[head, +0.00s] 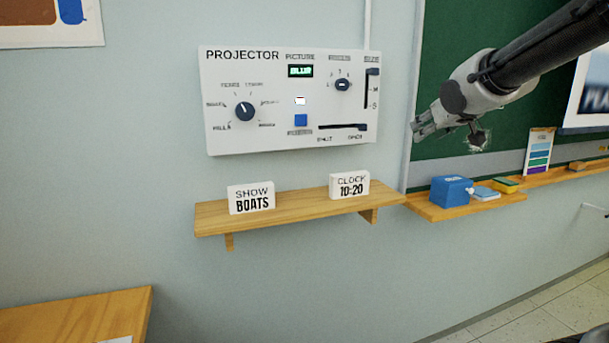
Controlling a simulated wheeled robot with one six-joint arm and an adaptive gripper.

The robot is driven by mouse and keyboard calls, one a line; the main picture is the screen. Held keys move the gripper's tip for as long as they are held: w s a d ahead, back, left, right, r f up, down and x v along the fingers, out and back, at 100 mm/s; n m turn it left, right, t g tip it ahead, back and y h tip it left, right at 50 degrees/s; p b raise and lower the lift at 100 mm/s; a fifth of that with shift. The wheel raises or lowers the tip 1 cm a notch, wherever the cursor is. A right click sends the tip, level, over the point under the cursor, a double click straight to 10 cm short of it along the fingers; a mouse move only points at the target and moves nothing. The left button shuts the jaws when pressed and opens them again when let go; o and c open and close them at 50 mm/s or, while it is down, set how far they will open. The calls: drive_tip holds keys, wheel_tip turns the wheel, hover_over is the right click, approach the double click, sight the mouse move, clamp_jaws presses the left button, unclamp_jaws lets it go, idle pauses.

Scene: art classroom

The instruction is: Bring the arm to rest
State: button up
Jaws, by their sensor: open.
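My gripper (424,125) is at the upper right in the head view, at the end of my arm, which reaches in from the top right corner. It is open and I see nothing between its fingers. It hangs in front of the left edge of the green board, to the right of the white projector panel (290,130). It appears apart from the panel, though the depth gap is hard to judge. The panel has a dial on the left, a small green display, a blue button, a second dial and two sliders.
A wooden shelf (300,212) below the panel holds a "SHOW BOATS" card (251,197) and a "CLOCK 10:20" card (349,185). A blue box (451,191) stands on the board's ledge (480,207) below my gripper. A wooden table (75,312) is at lower left.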

drive_tip(key=s+d+f+g, duration=0.1)
drive_tip(key=s+f, duration=0.3)
drive_tip(key=s, duration=0.5)
drive_tip(key=s+d+f+m+g, duration=0.1)
drive_tip(key=s+f+g, duration=0.3)
drive_tip(key=s, duration=0.6)
drive_tip(key=s+d+f+m+g, duration=0.1)
drive_tip(key=s+f, duration=0.3)
drive_tip(key=s, duration=0.6)
drive_tip(key=shift+s+d+f+g+h, duration=0.2)
drive_tip(key=shift+d+f+g+h, duration=0.2)
drive_tip(key=shift+d+g, duration=0.5)
